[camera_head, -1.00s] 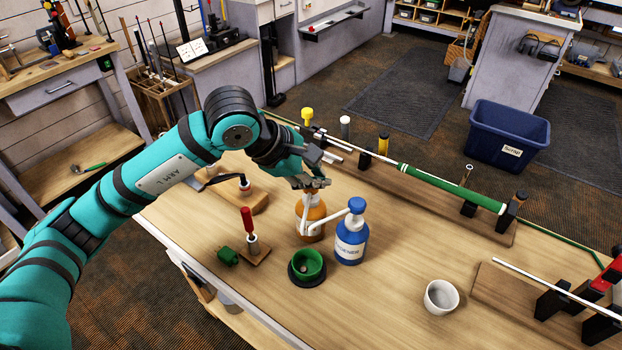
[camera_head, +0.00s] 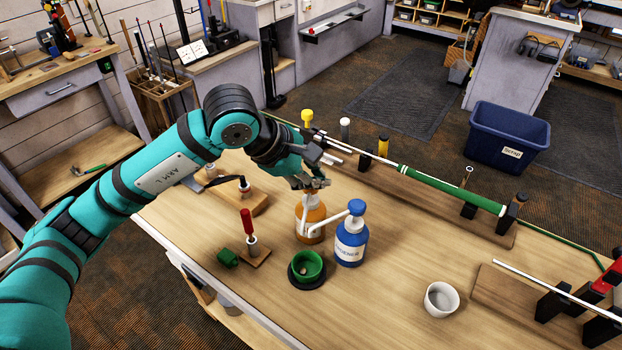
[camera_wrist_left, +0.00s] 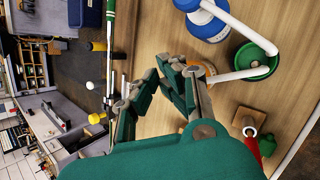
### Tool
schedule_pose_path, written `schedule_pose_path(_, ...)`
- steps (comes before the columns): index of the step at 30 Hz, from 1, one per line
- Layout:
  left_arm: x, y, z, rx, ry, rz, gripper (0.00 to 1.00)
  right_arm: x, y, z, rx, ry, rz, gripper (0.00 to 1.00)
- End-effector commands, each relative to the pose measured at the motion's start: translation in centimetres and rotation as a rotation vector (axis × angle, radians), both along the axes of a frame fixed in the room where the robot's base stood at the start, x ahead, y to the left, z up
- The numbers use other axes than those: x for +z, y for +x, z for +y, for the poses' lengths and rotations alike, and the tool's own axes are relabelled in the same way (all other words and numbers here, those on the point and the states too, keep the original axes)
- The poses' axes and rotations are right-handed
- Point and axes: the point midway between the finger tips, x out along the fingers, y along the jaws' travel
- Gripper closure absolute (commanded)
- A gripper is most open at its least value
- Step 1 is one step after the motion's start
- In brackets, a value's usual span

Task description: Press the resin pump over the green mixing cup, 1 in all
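The amber pump bottle (camera_head: 310,216), which I take as the resin pump, stands upright on the bench. My left gripper (camera_head: 312,184) is right over its top, fingers pointing down, and hides the pump head. In the left wrist view the gripper's fingertips (camera_wrist_left: 160,70) are close together and look shut, with nothing visible between them. A little of the amber bottle (camera_wrist_left: 209,70) shows behind them. The bottle's white spout (camera_head: 302,226) reaches toward the green mixing cup (camera_head: 307,265), which sits on a dark round base. The cup also shows in the wrist view (camera_wrist_left: 256,60).
A blue hardener bottle (camera_head: 351,243) with a white spout stands close to the right of the amber bottle. A red-handled tool (camera_head: 247,224) stands on a small block at left. A white cup (camera_head: 441,298) is at right. A green-gripped club (camera_head: 450,188) lies behind.

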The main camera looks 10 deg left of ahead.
Motion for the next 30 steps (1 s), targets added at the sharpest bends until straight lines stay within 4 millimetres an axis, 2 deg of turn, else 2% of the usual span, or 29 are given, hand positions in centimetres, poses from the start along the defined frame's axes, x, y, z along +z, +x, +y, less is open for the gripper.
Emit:
schedule_pose_path(9, 2.0, 0.1, 0.1, 0.002, 0.002, -0.002, 1.00, 0.5, 0.0, -0.1, 0.000, -0.001, 0.000, 0.60)
schedule_pose_path(23, 2.6, 0.1, 0.1, 0.000, -0.001, -0.003, 1.00, 0.7, 0.0, -0.1, 0.000, -0.001, 0.000, 0.60)
schedule_pose_path(30, 4.9, 0.2, 0.1, -0.001, -0.001, -0.005, 1.00, 1.7, 0.0, 0.0, 0.000, 0.000, 0.000, 0.60)
